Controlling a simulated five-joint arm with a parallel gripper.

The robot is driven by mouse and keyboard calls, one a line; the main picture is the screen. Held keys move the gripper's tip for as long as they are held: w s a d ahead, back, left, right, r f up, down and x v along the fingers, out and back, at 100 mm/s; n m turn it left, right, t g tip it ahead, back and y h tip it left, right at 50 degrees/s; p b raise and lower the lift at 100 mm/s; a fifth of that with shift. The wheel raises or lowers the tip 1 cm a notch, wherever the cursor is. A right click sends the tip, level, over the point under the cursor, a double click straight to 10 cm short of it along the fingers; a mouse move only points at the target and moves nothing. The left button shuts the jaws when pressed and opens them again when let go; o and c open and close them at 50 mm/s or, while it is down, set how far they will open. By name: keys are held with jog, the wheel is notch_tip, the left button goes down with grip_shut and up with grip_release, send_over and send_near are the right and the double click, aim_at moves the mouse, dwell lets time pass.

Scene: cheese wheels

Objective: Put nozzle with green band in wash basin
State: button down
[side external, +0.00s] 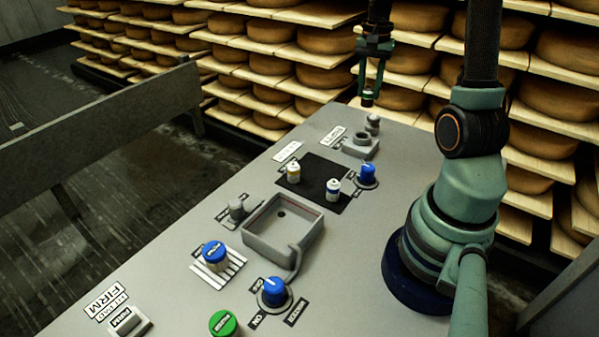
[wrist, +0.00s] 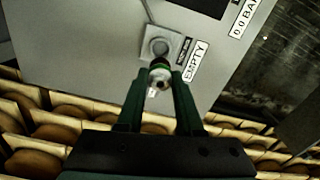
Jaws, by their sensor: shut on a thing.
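My gripper (side external: 368,80) hangs in the air above the far end of the table and is shut on a small nozzle with a green band (wrist: 160,72). In the side view only a small dark and green tip of the nozzle (side external: 368,99) shows below the fingers. The wash basin (side external: 270,249) is a square grey tray mid-table, with a curved tap at its near right corner; it looks empty. My gripper is well beyond and above it.
A black mat (side external: 320,166) holds a yellow-banded nozzle (side external: 294,172) and a blue-banded nozzle (side external: 333,189). A grey holder (side external: 360,148) with a grey knob stands at the far end. Blue knobs (side external: 368,175) and a green button (side external: 223,323) stick up. Cheese shelves stand behind.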

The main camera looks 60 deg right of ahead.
notch_tip(320, 180, up, 8)
jog(key=shift+r, duration=0.1)
jog(key=w+a+n, duration=0.3)
jog(key=a, duration=0.4)
jog(key=n, duration=1.5)
send_over(284, 234)
jog(key=f, duration=0.2)
notch_tip(284, 234, down, 19)
jog(key=shift+f, duration=0.2)
jog(key=shift+f, duration=0.1)
jog(key=c, duration=0.6)
grip_release()
jog(key=shift+o, duration=0.2)
